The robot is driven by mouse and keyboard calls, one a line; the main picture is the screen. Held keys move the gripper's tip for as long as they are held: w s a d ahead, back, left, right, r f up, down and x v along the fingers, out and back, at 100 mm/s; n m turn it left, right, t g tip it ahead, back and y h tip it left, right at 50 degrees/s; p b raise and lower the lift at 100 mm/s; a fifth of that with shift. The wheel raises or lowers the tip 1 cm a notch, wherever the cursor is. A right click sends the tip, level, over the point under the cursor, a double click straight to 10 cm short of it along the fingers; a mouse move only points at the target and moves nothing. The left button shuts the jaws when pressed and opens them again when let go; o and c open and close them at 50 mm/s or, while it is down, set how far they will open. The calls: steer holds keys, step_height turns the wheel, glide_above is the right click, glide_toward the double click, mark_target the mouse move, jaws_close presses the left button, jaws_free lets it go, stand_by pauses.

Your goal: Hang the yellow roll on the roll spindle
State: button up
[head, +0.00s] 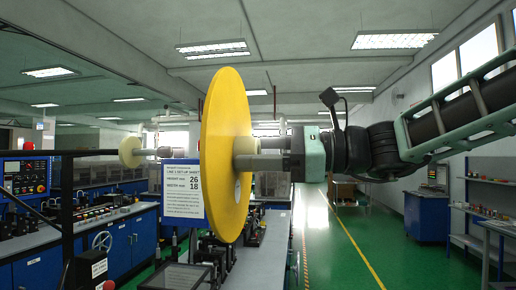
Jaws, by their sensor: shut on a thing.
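The yellow roll (224,120) is a large, thin disc in the middle of the head view, upright and seen nearly edge-on. My gripper (250,155) comes from the right and is shut on the roll's hub (243,147), on the disc's right side. To the left of the roll, a pale cream disc (130,151) with a short dark shaft (163,153) pointing right looks like the roll spindle. A visible gap of background separates the shaft from the roll's left edge.
A white and blue sign (183,190) stands just left of the roll. A black frame post (67,205) and blue machine cabinets (120,240) are at the left. A blue cabinet (427,215) and shelves stand at the right.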

steer(key=p, duration=0.2)
glide_toward(170, 149)
steer(key=shift+w+a+f, duration=0.1)
steer(key=shift+w+a, duration=0.05)
steer(key=shift+a, duration=0.7)
steer(key=shift+w+a+f, duration=0.1)
steer(key=shift+a, duration=0.75)
steer(key=shift+a+r, duration=0.15)
steer(key=shift+a, duration=0.2)
steer(key=shift+w+a, duration=0.15)
steer(key=shift+a, duration=0.85)
steer(key=shift+w+a, duration=0.1)
steer(key=shift+a, duration=0.6)
steer(key=shift+a, duration=0.35)
steer(key=shift+w+a, duration=0.1)
steer(key=shift+a, duration=0.3)
steer(key=shift+w+a, duration=0.15)
steer(key=shift+a, duration=0.9)
